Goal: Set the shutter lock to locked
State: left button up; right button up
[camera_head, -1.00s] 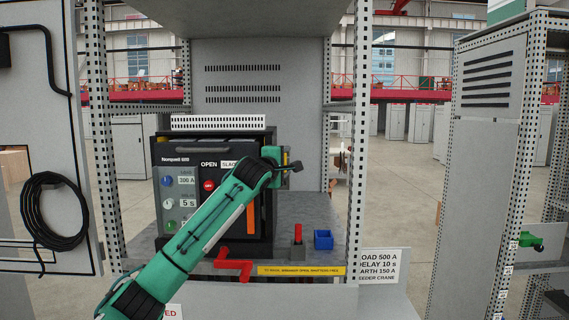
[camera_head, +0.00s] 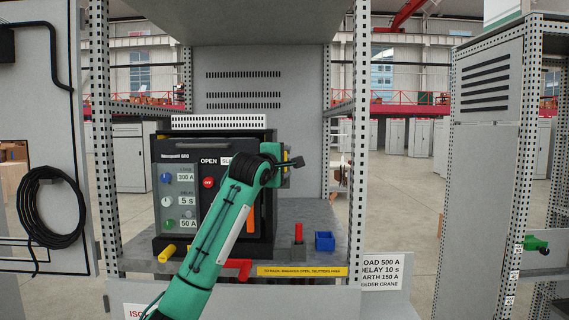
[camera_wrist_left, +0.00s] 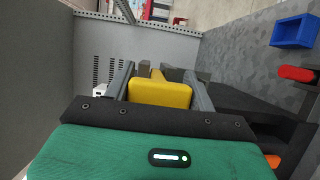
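The breaker unit (camera_head: 213,158) stands on a shelf in the open cabinet, marked OPEN. My left arm comes up in front of it, and my left gripper (camera_head: 294,162) is at its right side, seen edge-on. In the left wrist view, a yellow handle (camera_wrist_left: 160,94) sits between the two fingers of my left gripper (camera_wrist_left: 160,85) and nearly fills the gap; I cannot tell whether they press on it. Whether this handle is the shutter lock, and its locked or free position, I cannot read. My right gripper is out of view.
A yellow peg (camera_head: 167,253) and a red handle (camera_head: 238,267) are at the shelf front. A red-topped post (camera_head: 298,234) and a blue box (camera_head: 324,241) stand right of the breaker. Perforated posts (camera_head: 357,150) frame the cabinet. A second cabinet (camera_head: 485,170) is at right.

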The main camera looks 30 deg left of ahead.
pick_arm(q)
jog(key=o, duration=0.4)
jog(key=shift+w, duration=0.15)
jog(key=shift+c, duration=0.2)
jog(key=shift+s+f+b, duration=0.1)
jog(key=shift+s+b, duration=0.25)
jog(key=shift+s, duration=0.1)
jog(key=s+d+b, duration=0.2)
jog(key=s+b, duration=0.4)
jog(key=s, duration=0.6)
jog(key=shift+s, duration=0.35)
